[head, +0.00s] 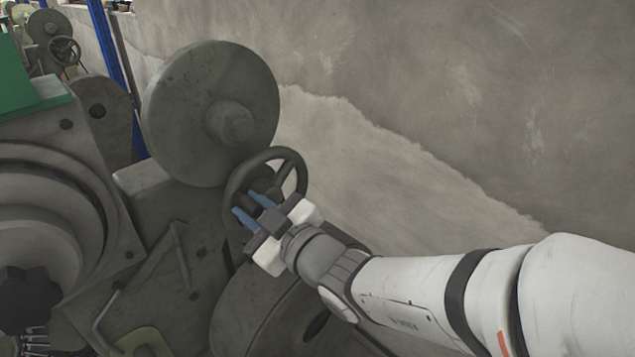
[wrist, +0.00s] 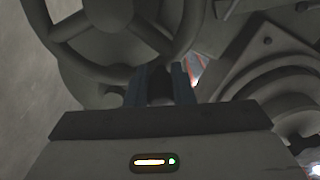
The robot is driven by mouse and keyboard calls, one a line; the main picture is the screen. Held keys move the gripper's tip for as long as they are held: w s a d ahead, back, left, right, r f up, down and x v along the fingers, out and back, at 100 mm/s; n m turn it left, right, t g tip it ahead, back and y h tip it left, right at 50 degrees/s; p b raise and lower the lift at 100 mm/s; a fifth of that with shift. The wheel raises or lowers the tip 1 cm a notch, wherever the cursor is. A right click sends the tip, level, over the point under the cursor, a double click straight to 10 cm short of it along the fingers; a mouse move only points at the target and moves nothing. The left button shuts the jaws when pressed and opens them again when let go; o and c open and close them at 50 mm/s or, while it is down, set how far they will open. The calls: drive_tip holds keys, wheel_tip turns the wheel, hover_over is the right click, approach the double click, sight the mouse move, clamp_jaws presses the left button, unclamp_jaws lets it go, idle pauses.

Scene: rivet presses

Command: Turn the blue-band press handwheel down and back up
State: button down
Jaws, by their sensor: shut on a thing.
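The dark handwheel (head: 298,165) is a spoked ring on the side of a grey press, below a large round disc. It fills the top of the wrist view (wrist: 184,30). My gripper (head: 250,208) reaches in from the lower right with its blue fingers at the wheel's near, lower-left rim. The fingers are shut on a dark handle between them, which also shows in the wrist view (wrist: 160,88). They partly hide the handle and the wheel's hub. No blue band is visible on this press.
A large grey disc (head: 205,105) stands just above the wheel, and another round part (head: 250,310) is below. The press body (head: 150,230) with a bent rod is at left. A plain wall (head: 450,100) is behind. Another press with a handwheel (head: 64,50) stands far left.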

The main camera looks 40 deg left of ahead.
drive_tip(key=shift+s+a+r, duration=0.15)
drive_tip(key=shift+r, duration=0.3)
drive_tip(key=c, duration=1.6)
unclamp_jaws()
drive_tip(key=o, duration=0.3)
drive_tip(key=shift+s+a+f, duration=0.15)
drive_tip(key=shift+s, duration=0.2)
drive_tip(key=shift+o, duration=0.2)
drive_tip(key=shift+w+f, duration=0.1)
drive_tip(key=shift+w, duration=0.15)
drive_tip(key=shift+s, duration=0.1)
